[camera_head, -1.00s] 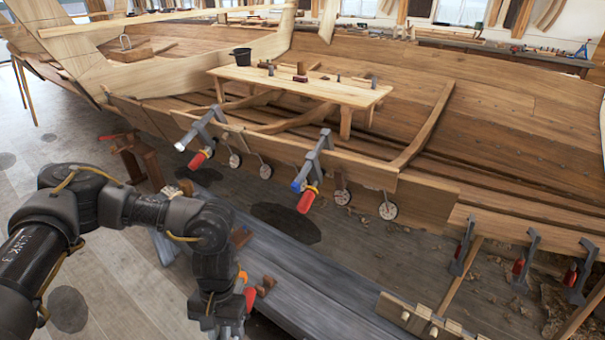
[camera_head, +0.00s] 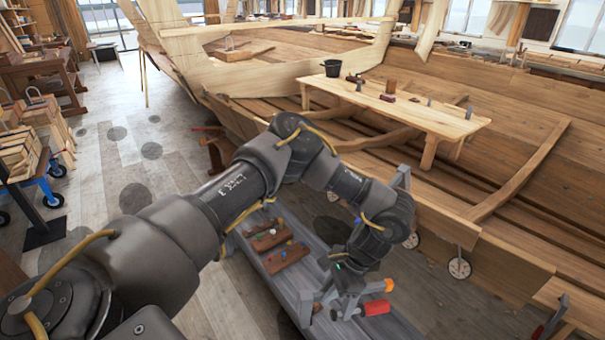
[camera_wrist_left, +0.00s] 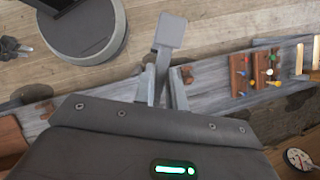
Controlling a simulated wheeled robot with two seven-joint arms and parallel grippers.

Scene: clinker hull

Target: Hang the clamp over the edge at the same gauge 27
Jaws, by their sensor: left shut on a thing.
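My left gripper (camera_head: 342,290) is shut on a grey clamp (camera_head: 347,306) with a red handle (camera_head: 377,309) and an orange tip (camera_head: 388,286). It holds the clamp over the long grey bench, apart from the hull edge. In the left wrist view the clamp's grey bar (camera_wrist_left: 168,48) sticks out between the fingers (camera_wrist_left: 162,88). The hull's plank edge (camera_head: 450,228) runs behind my arm. Round white gauges hang below it, one at the right (camera_head: 459,268) and one (camera_head: 411,241) beside my wrist. Their numbers are not readable. Another grey clamp (camera_head: 402,180) is partly hidden behind my arm.
The grey bench (camera_head: 290,285) carries wooden blocks with coloured pegs (camera_head: 270,238). Another clamp (camera_head: 550,320) shows at the lower right. Open floor lies at the left.

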